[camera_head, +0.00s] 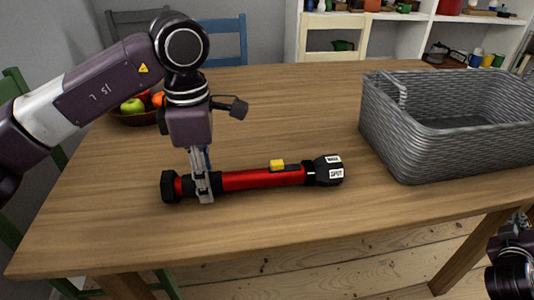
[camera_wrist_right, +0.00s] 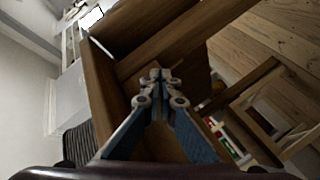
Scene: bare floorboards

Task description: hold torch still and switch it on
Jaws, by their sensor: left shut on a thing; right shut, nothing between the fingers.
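A red torch (camera_head: 240,181) with black ends lies on its side on the wooden table in the head view. Its black head, with white labels, points right. A yellow switch (camera_head: 277,165) sits on top of its body. My left gripper (camera_head: 204,192) comes down from above and is shut around the torch's rear part, near the black tail end. My right gripper is at the lower right edge of the head view, below the tabletop; its fingertips (camera_wrist_right: 160,77) are shut and empty in the right wrist view, under the table's edge.
A grey woven basket (camera_head: 430,149) stands on the right of the table (camera_head: 290,100). A bowl of fruit (camera_head: 136,117) is behind my left arm. Chairs (camera_head: 335,37) stand around the table. The table's front middle is clear.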

